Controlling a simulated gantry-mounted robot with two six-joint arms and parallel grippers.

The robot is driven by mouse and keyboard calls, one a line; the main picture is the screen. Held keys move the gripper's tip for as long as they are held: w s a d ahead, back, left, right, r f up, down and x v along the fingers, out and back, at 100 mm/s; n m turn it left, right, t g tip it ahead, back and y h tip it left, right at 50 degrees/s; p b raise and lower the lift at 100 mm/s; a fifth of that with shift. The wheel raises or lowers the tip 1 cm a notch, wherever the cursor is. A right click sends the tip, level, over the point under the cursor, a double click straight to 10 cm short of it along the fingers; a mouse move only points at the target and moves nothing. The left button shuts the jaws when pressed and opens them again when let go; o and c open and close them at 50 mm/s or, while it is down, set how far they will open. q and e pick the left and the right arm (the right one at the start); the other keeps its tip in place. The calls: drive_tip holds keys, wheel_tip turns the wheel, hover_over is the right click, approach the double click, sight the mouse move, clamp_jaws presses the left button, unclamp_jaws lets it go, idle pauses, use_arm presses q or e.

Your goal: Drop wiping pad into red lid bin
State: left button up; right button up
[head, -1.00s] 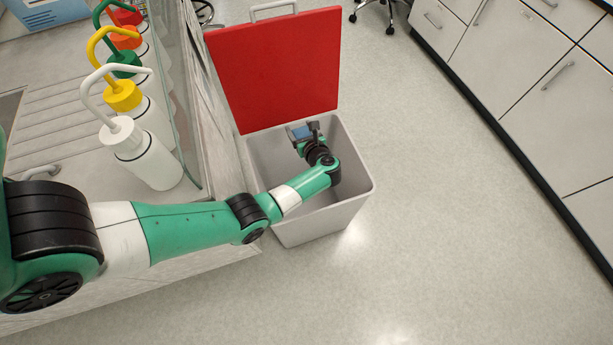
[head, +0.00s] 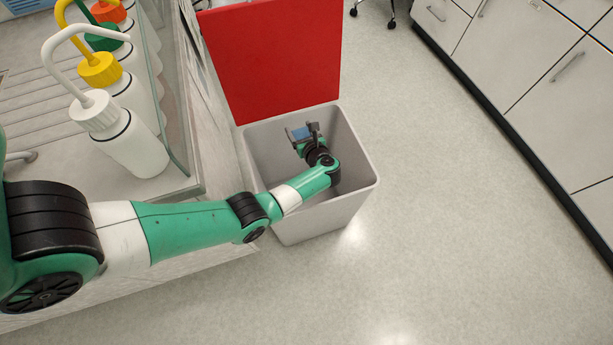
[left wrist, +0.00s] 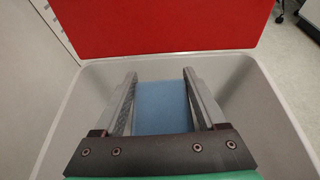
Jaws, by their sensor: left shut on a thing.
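The grey bin (head: 350,210) stands on the floor with its red lid (head: 272,60) swung up at the back. My left gripper (head: 305,134) reaches in over the bin's near side and is inside the bin's opening. It is shut on the blue wiping pad (head: 301,132). In the left wrist view the pad (left wrist: 162,108) sits between the two fingers, with the bin's walls (left wrist: 245,90) around it and the red lid (left wrist: 170,25) beyond. The gap under the pad is hidden. My right gripper is not in view.
A bench with several white wash bottles (head: 135,145) with coloured caps and a clear glass panel (head: 165,90) stands left of the bin. Cabinets (head: 545,90) line the right. The floor (head: 450,230) between is clear.

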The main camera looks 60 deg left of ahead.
use_arm(q)
drive_tip(key=o, duration=1.2)
drive_tip(key=shift+o, duration=0.2)
drive_tip(key=shift+d, duration=0.1)
drive_tip(key=shift+d+r+p, duration=0.3)
drive_tip(key=shift+p, duration=0.05)
drive_tip(key=p+v, duration=0.4)
drive_tip(key=v, duration=0.6)
drive_tip(key=shift+d, duration=0.4)
